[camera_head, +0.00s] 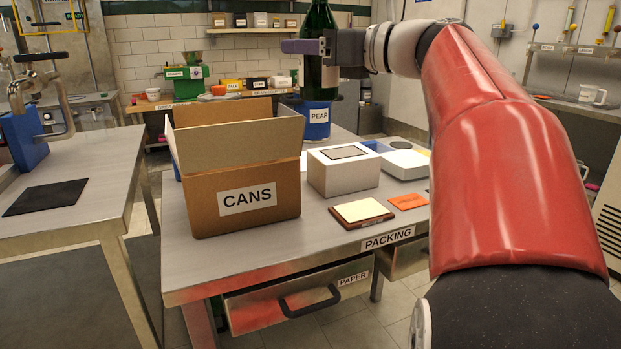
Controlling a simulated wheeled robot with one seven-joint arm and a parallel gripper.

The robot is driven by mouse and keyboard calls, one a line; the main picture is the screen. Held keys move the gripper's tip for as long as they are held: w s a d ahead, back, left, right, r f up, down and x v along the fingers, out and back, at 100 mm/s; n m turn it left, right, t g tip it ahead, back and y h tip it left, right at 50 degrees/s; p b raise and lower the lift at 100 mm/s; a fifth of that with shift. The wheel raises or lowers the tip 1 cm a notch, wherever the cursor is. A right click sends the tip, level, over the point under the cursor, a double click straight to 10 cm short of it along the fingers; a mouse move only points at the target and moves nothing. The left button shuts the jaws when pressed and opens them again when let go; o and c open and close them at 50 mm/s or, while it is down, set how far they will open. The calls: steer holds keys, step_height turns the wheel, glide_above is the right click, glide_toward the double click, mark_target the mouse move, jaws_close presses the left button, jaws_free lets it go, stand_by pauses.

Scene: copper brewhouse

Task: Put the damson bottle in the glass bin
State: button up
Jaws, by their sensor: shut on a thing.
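My gripper (306,46), at the top centre, is shut on a dark green glass bottle (320,85). The bottle is upright, its top cut off by the picture's edge. A pale label shows low on its right side, but I cannot read it, so I cannot confirm that it is the damson one. Directly below it in the picture is a blue cylinder (318,128) marked PEAR. I cannot tell whether the bottle touches it or is apart from it. I cannot pick out a bin marked for glass.
An open cardboard box (245,220) marked CANS stands on the packing table (200,262). A white box (343,178), a pale pad (361,210), an orange card (408,201) and a scale-like device (405,164) lie to its right. A side bench (75,215) stands left across a gap.

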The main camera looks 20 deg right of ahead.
mark_target(296, 183)
step_height(296, 183, down, 25)
steer(key=shift+r+b, duration=0.15)
steer(key=shift+b, duration=0.35)
steer(key=o, duration=1.2)
